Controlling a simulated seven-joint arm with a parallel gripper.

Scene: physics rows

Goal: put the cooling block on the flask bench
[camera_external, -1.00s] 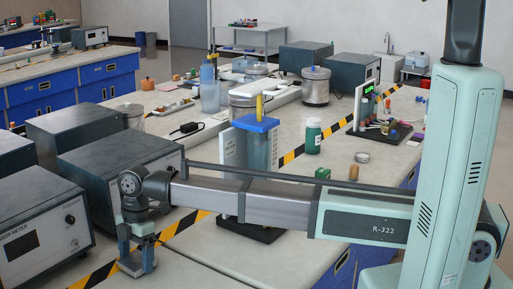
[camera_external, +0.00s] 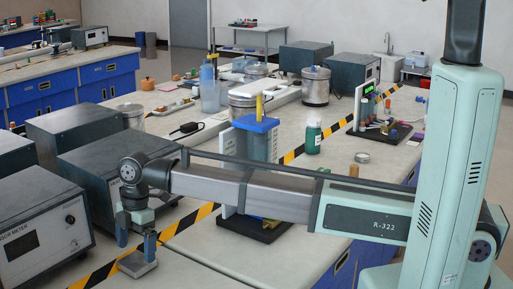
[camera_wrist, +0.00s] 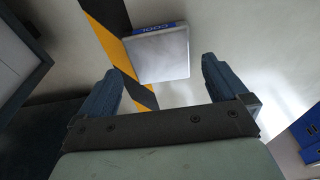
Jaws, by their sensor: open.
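The cooling block (camera_external: 138,264) is a flat grey metal block with a blue "COOL" label on one side. It lies on the near bench beside the yellow-black tape, and shows whole in the wrist view (camera_wrist: 160,57). My gripper (camera_external: 136,240) is open and empty, just above the block in the external view. In the wrist view my gripper (camera_wrist: 163,88) has its two fingers spread apart, with the block ahead of the gap between them. No label marks the flask bench, and I cannot tell which bench it is.
A grey meter box (camera_external: 44,232) stands left of my gripper, with another dark box (camera_external: 110,185) behind. Blue-fronted benches (camera_external: 95,80) stand at the back left.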

